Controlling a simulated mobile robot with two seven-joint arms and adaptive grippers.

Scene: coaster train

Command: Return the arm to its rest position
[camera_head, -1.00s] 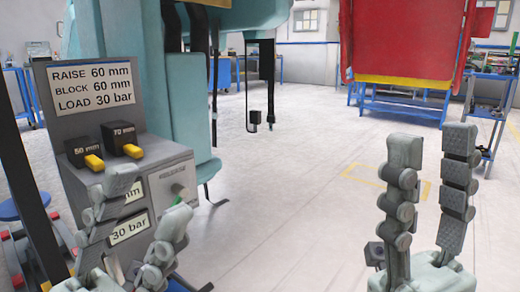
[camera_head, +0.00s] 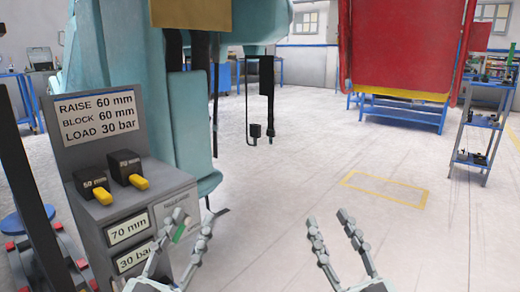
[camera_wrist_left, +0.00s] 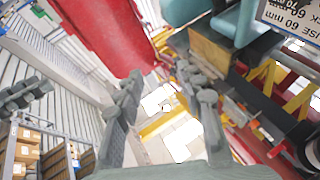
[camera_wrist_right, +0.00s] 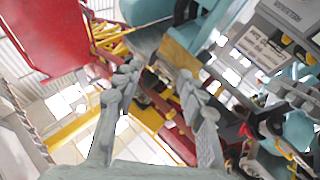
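My left gripper (camera_head: 187,226) is in front of the lower right part of a grey control console (camera_head: 165,205) and covers some of its front. Its fingers are spread with nothing between them. It also shows open in the left wrist view (camera_wrist_left: 162,82). My right gripper (camera_head: 328,218) is over bare floor to the right of the console, apart from anything. Its fingers are spread and empty, as the right wrist view also shows (camera_wrist_right: 160,78). Both hands point upward and away from me, low in the head view.
The console carries a sign plate (camera_head: 97,108), two dark blocks with yellow tabs (camera_head: 133,170), and panels reading 70 mm and 30 bar. A teal machine (camera_head: 125,90) stands behind it. A red body on a blue stand (camera_head: 400,50) and a blue cart (camera_head: 480,130) are farther back. The floor between is clear.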

